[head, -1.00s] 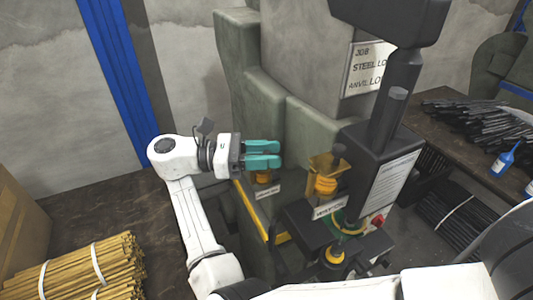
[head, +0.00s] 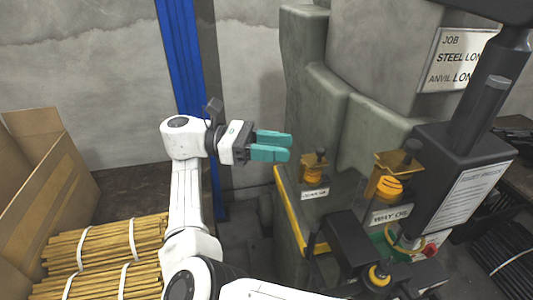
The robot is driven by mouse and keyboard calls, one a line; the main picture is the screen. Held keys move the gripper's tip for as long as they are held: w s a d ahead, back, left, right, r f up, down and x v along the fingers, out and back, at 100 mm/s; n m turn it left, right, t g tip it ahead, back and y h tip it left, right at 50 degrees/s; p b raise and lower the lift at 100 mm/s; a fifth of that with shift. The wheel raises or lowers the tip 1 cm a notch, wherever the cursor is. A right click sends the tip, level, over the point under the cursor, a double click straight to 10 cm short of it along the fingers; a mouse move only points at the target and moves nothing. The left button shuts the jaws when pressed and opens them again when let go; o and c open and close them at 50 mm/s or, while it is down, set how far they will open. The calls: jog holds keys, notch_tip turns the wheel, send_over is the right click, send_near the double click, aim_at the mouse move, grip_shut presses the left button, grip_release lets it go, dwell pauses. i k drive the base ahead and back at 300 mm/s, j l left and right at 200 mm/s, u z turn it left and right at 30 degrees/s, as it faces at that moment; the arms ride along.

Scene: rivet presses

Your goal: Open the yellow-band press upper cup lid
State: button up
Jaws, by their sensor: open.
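The press (head: 320,120) is a grey-green machine with a yellow band (head: 290,215) along its front edge. An orange cup (head: 313,174) with a dark knob on top sits on its ledge above a white label. A second orange cup (head: 388,188), with a brass-coloured plate beside it, stands further right above a label reading "WAY OIL". A third yellow-orange cup (head: 378,277) is lower, near the bottom edge. I cannot tell from the labels which is the upper cup. My gripper (head: 289,147) has teal fingers, apart and empty, left of the first cup and not touching it.
A dark column and box (head: 460,185) with a paper sheet stand at the right. A sign (head: 458,58) is on the press body. Bundled yellow rods (head: 100,255) and a cardboard box (head: 45,180) are at the left. A blue post (head: 183,60) stands behind my arm.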

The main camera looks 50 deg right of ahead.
aim_at(400, 162)
jog(key=k+j, duration=0.85)
